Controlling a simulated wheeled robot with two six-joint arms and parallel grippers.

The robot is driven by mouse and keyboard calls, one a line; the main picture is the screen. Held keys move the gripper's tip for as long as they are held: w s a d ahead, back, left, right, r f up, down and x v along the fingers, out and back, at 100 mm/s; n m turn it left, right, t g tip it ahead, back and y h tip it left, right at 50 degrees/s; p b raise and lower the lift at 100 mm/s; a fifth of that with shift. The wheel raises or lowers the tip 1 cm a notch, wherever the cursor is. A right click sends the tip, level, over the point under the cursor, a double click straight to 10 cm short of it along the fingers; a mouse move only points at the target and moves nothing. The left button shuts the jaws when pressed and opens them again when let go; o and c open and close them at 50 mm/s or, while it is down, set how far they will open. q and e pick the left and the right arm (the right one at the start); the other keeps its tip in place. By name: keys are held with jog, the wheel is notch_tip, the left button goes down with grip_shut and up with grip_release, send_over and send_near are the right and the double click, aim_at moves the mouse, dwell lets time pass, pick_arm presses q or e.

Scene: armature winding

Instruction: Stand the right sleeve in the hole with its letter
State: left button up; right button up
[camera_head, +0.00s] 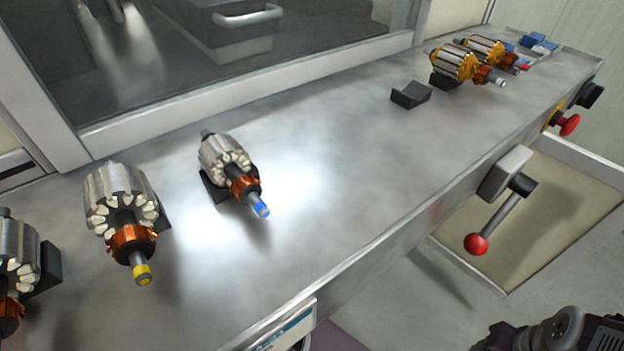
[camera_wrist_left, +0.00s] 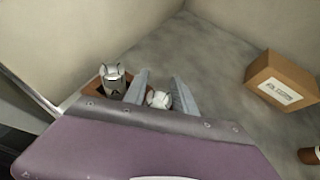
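No sleeve and no lettered hole can be made out in either view. In the left wrist view my left gripper (camera_wrist_left: 160,75) shows two pale grey fingers set apart. A small whitish round thing (camera_wrist_left: 158,99) shows between them; I cannot tell whether it touches them or lies beyond. A metallic, notched cylinder (camera_wrist_left: 113,79) stands left of the fingers by a brown tray or block (camera_wrist_left: 97,90), partly hidden by the purple-and-grey edge in front. My left gripper is not in the head view. Dark machinery at that view's bottom right may be mine, but no right gripper fingers show.
On the metal bench (camera_head: 330,150) are armatures with a blue-tipped shaft (camera_head: 228,165), a yellow-tipped shaft (camera_head: 124,210), and gold ones (camera_head: 455,63) farther back. An empty dark cradle (camera_head: 410,95) stands mid-bench. A red-knobbed lever (camera_head: 477,243) juts from the front. A cardboard box (camera_wrist_left: 283,80) lies right.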

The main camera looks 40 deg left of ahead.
pick_arm(q)
jog(key=shift+o, duration=0.9)
jog(key=shift+r, duration=0.4)
jog(key=p+v, duration=0.5)
jog(key=v, duration=0.7)
jog(key=shift+r, duration=0.15)
